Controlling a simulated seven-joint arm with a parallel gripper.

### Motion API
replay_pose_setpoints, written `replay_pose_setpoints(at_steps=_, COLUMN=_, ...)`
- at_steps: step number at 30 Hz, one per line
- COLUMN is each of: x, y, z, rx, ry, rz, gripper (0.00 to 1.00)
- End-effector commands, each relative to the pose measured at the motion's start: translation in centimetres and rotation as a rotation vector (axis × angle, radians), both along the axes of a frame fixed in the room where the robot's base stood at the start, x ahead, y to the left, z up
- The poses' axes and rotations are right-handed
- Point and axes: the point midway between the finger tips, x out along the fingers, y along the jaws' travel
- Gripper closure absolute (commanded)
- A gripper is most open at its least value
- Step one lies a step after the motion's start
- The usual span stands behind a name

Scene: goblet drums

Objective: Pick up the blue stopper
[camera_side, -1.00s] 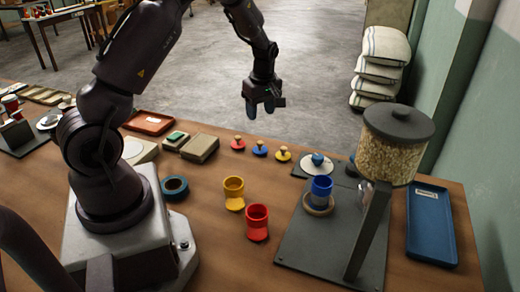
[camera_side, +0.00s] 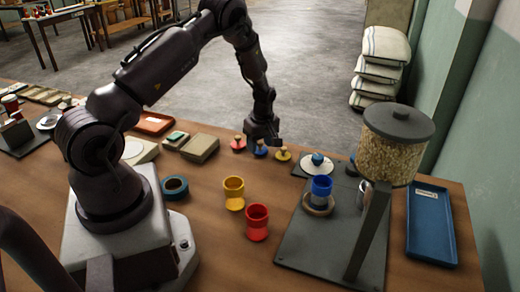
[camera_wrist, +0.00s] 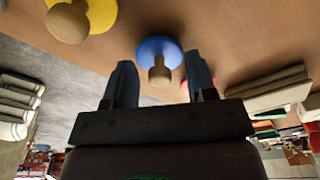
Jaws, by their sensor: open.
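The blue stopper (camera_side: 261,151) is a blue disc with a wooden knob, standing on the table between a red stopper (camera_side: 238,144) and a yellow stopper (camera_side: 283,155). In the wrist view the blue stopper (camera_wrist: 159,54) lies just past my fingertips, roughly between them and a little nearer the left finger. My gripper (camera_side: 262,139) is open and empty, just above or behind the blue stopper in the side view; the exact gap is hard to tell. Its two fingers (camera_wrist: 160,78) show apart in the wrist view. The yellow stopper (camera_wrist: 87,18) is at the upper left there.
A yellow cup (camera_side: 234,193) and a red cup (camera_side: 257,222) stand nearer the camera. A dark board (camera_side: 300,245) holds a blue cup (camera_side: 322,188) and a hopper (camera_side: 392,150). A box (camera_side: 200,147) stands left of the stoppers. A blue tray (camera_side: 430,225) lies right.

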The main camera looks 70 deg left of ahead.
Motion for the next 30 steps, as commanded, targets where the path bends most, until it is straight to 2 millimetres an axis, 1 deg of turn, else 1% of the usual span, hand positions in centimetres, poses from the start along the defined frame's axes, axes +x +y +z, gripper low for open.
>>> replay_pose_setpoints(at_steps=5, x=0.0, y=0.0, z=0.0, rx=0.000, ry=-0.001, rz=0.000, gripper=0.49)
replay_pose_setpoints(at_steps=6, x=0.0, y=0.0, z=0.0, rx=0.000, ry=-0.001, rz=0.000, gripper=0.53)
replay_pose_setpoints(at_steps=8, x=0.0, y=0.0, z=0.0, rx=0.000, ry=-0.001, rz=0.000, gripper=0.67)
replay_pose_setpoints(at_steps=9, x=0.0, y=0.0, z=0.0, rx=0.000, ry=-0.001, rz=0.000, gripper=0.76)
replay_pose_setpoints(at_steps=11, x=0.0, y=0.0, z=0.0, rx=0.000, ry=-0.001, rz=0.000, gripper=0.90)
replay_pose_setpoints(at_steps=12, x=0.0, y=0.0, z=0.0, rx=0.000, ry=-0.001, rz=0.000, gripper=0.99)
replay_pose_setpoints(at_steps=24, x=0.0, y=0.0, z=0.1, rx=0.001, ry=-0.001, rz=0.000, gripper=1.00)
replay_pose_setpoints(at_steps=28, x=0.1, y=0.1, z=0.9, rx=0.003, ry=-0.003, rz=0.000, gripper=1.00)
replay_pose_setpoints(at_steps=30, x=0.1, y=0.1, z=1.6, rx=0.003, ry=-0.003, rz=0.000, gripper=1.00)
